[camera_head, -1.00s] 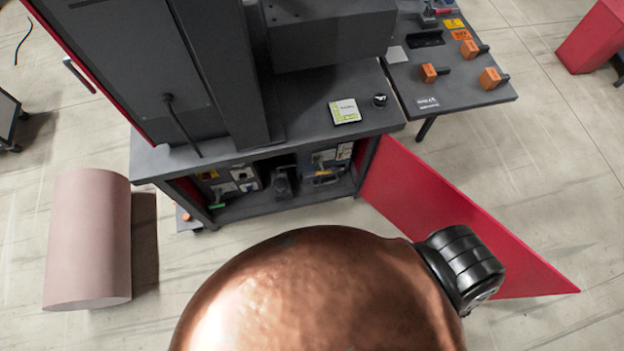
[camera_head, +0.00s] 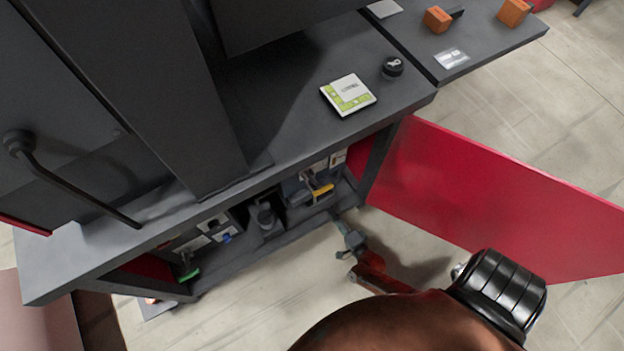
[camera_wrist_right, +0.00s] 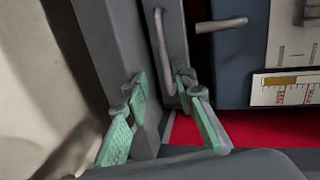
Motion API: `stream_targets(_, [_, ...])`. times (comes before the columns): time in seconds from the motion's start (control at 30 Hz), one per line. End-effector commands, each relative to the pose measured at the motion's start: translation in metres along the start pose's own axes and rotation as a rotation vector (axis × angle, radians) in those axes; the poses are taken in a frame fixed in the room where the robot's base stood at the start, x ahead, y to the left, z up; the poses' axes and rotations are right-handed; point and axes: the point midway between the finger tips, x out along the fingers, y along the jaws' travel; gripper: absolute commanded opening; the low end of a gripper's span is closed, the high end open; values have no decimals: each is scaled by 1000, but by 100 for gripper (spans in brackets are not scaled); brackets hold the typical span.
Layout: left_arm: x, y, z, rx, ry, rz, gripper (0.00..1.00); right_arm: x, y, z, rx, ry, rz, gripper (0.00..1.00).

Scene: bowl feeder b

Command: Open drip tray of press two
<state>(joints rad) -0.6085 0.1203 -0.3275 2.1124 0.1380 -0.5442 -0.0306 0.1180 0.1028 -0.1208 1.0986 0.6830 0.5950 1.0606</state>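The press bench (camera_head: 290,110) has an open cabinet below. In the wrist view, a grey front (camera_wrist_right: 176,75) bears a slim upright bar handle (camera_wrist_right: 162,50); it may be the drip tray, but I cannot tell for sure. My right gripper (camera_head: 350,243) is by the right end of the cabinet's lower edge. In the wrist view, its green-padded fingers (camera_wrist_right: 165,108) are spread apart, below the bar handle in the picture, with a grey edge between them. I see no grip on the handle. My left gripper is not in view.
The red door (camera_head: 500,195) stands open to the right, close beside my right arm. A second peg-like handle (camera_wrist_right: 222,24) sticks out nearby.

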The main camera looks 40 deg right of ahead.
Motion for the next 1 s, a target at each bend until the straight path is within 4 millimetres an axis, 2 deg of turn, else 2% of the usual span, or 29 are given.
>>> stream_targets(0.03, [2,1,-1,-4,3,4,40,5,6,-1,28,11,-11,25])
stream_targets(0.2, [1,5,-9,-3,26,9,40,17,-2,-3,78,28,-42,25])
stream_targets(0.53, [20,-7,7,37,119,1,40,66,-3,-5,76,28,-40,25])
stream_targets(0.7, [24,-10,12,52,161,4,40,83,-4,-5,75,27,-40,25])
stream_targets(1.0, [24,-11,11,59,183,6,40,89,-7,-5,74,27,-41,25])
